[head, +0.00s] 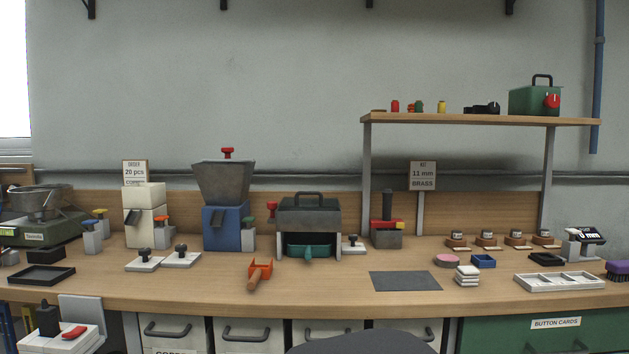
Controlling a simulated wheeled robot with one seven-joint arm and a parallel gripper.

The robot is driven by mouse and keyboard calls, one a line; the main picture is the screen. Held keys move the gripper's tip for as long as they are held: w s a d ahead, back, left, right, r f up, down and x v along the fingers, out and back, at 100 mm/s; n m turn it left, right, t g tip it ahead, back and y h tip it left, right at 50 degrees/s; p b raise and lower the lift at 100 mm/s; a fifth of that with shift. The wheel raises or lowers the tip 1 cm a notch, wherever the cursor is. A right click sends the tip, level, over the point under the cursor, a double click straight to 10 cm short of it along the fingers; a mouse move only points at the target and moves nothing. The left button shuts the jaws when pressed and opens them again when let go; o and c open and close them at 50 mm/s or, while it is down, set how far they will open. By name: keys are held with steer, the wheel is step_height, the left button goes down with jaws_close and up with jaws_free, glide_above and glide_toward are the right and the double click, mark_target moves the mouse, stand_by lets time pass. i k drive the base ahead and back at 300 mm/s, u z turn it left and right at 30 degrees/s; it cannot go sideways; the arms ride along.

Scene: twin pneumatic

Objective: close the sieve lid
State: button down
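A dark grey box-shaped unit (308,218) stands at the middle back of the bench and looks like the sieve, though no label shows on it. Its top, which looks like the lid, carries a black bar handle (308,194). I cannot tell from here whether this top is fully down. A green tray (309,250) sits in the opening under the box, between light side walls. My gripper is not in view.
A blue machine with a grey hopper (221,184) stands left of the box. An orange tool with a wooden handle (258,274) lies in front. A grey mat (405,281) lies to the right. A raised shelf (480,119) spans the back right. The bench front centre is mostly clear.

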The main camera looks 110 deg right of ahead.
mark_target(286, 202)
steer(key=k, duration=2.45)
steer(key=z, duration=0.95)
steer(key=i, duration=0.9)
